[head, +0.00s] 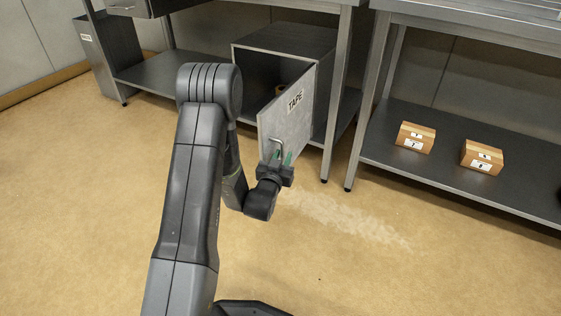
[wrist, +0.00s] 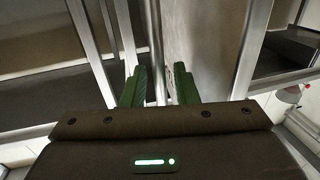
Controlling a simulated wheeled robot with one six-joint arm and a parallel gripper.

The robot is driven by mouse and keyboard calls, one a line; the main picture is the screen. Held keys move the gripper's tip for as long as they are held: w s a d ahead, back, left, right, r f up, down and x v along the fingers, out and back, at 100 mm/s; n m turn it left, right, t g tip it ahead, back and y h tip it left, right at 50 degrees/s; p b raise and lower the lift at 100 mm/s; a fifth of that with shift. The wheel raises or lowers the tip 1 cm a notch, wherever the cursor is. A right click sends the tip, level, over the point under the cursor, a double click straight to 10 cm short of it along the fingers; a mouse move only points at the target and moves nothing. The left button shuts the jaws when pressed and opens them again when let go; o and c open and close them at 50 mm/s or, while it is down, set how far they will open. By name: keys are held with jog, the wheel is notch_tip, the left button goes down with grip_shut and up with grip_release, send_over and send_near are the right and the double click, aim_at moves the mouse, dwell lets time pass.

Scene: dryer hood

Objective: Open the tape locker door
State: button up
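The tape locker (head: 285,38) is a dark grey box under the bench, and its door (head: 298,108), labelled TAPE, stands swung well open toward me. The metal handle (head: 279,145) is near the door's lower outer edge. My gripper (head: 282,157) is at the handle. In the wrist view, the green fingers of my gripper (wrist: 158,87) stand apart on either side of the handle bar (wrist: 156,60). Contact is unclear. Inside the dark locker, a yellowish roll (head: 280,89) is partly hidden by the door.
Another bench at the right has a low shelf (head: 460,188) carrying two small numbered cartons (head: 415,137) (head: 482,157). A grey bin (head: 106,50) stands at the back left. Bench legs (head: 364,100) rise right of the door. The tan floor (head: 380,270) in front is clear.

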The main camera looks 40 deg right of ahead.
jog(key=p+v, duration=0.2)
jog(key=v, duration=1.1)
jog(key=shift+a, duration=0.35)
jog(key=shift+s+d, duration=0.1)
jog(key=b+x, duration=0.2)
jog(key=x, duration=1.1)
jog(key=shift+d, duration=0.4)
jog(key=shift+w+a, duration=0.2)
jog(key=shift+w, duration=0.15)
